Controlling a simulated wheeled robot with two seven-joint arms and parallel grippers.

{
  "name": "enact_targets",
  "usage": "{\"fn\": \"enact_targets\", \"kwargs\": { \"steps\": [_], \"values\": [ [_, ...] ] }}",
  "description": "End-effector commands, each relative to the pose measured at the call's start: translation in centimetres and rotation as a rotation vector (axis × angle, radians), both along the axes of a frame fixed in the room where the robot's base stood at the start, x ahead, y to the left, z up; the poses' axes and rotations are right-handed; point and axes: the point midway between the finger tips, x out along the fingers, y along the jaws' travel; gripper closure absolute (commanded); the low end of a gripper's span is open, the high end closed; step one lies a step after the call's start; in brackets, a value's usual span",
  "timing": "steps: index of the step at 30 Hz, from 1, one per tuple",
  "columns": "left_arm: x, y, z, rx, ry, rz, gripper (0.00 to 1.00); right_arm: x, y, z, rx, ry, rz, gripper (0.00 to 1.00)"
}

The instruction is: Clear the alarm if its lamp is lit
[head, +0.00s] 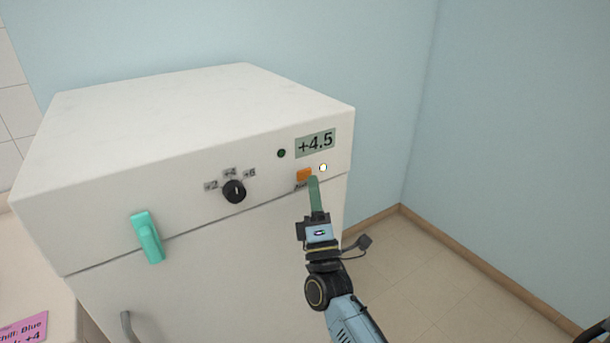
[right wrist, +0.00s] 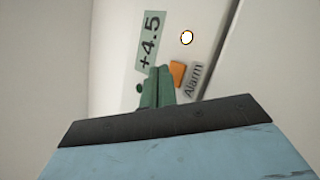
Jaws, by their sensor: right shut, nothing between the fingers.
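The white fridge-like cabinet (head: 110,130) has a control strip along its upper front. An orange alarm button (head: 304,174) sits there, with an "Alarm" label partly hidden in the head view and readable in the right wrist view beside the button (right wrist: 177,74). A small round lamp (head: 323,168) right of it looks bright white with a yellowish rim; the lamp also shows in the right wrist view (right wrist: 187,37). My right gripper (head: 314,181) is shut and empty, its green fingertips close by the button. I cannot tell whether they touch it. My left gripper is not in view.
A display (head: 315,142) reads +4.5, with a small dark round spot (head: 281,153) beside it. A black knob (head: 234,191) has +2, +4 and +6 marks. A teal handle (head: 147,237) is at left. A pink note (head: 24,327) lies lower left.

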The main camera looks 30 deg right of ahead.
Motion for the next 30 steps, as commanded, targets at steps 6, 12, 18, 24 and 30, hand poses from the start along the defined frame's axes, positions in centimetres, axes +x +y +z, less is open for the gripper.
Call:
{"fn": "enact_targets", "kwargs": {
  "steps": [6, 12, 18, 24, 30],
  "values": [
    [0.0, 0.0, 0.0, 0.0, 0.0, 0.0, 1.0, 0.3, 0.0, 0.0, 0.001, 0.0, -0.001, 1.0],
    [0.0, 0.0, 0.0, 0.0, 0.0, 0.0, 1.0, 0.9, 0.1, 0.0, 0.002, 0.0, 0.0, 1.0],
    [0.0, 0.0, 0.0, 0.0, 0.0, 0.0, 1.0, 0.9, 0.1, 0.0, 0.0, 0.0, 0.0, 1.0],
    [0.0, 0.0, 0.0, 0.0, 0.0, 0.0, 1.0, 0.9, 0.1, 0.0, 0.0, 0.0, 0.0, 1.0],
    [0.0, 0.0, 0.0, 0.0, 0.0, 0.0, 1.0, 1.1, 0.1, 0.0, -0.001, -0.001, 0.0, 1.0]
  ]
}}
